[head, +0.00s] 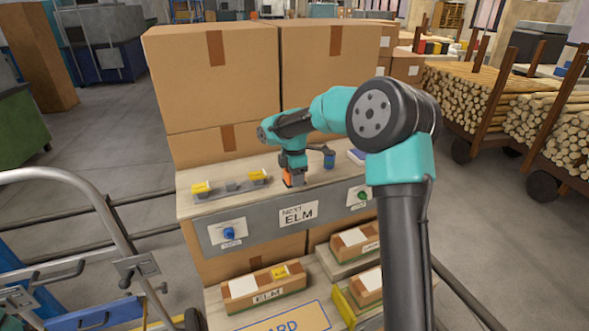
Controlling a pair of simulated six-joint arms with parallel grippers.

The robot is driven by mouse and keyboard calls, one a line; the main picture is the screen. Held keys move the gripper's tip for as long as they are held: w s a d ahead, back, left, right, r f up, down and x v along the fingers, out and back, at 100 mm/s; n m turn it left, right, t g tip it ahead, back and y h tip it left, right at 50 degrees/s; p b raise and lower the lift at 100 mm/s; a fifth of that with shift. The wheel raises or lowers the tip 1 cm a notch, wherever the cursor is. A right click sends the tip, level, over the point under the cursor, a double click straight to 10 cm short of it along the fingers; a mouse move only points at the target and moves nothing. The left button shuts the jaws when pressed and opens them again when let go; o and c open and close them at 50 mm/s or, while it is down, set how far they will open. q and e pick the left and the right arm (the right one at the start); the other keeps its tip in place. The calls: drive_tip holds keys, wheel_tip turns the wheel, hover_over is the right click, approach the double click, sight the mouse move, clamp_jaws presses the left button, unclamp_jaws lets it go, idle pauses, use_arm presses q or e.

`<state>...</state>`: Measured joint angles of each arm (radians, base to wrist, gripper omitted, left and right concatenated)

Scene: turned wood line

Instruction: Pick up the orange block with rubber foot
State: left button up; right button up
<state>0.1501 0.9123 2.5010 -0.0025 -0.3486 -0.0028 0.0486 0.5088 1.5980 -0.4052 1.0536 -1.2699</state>
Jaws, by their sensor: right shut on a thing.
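The orange block with rubber foot (293,175) is on the wooden bench top, near its middle, below my right gripper (292,167). My right gripper points down and is shut on the block, hiding its upper part. The block's lower end shows dark and is at the bench surface; I cannot tell whether it touches or is slightly raised. My left gripper is not in view.
A grey strip with yellow pieces (230,187) lies left on the bench. A blue item (329,160) and a white-and-blue box (356,157) stand right. Tall cardboard boxes (215,75) rise directly behind. Small cartons (263,287) sit below the front panel (265,222).

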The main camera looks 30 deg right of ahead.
drive_tip(key=s+a, duration=0.3)
drive_tip(key=s, duration=0.2)
drive_tip(key=shift+s+a+r, duration=0.2)
drive_tip(key=shift+s+r, duration=0.05)
drive_tip(key=shift+r, duration=0.05)
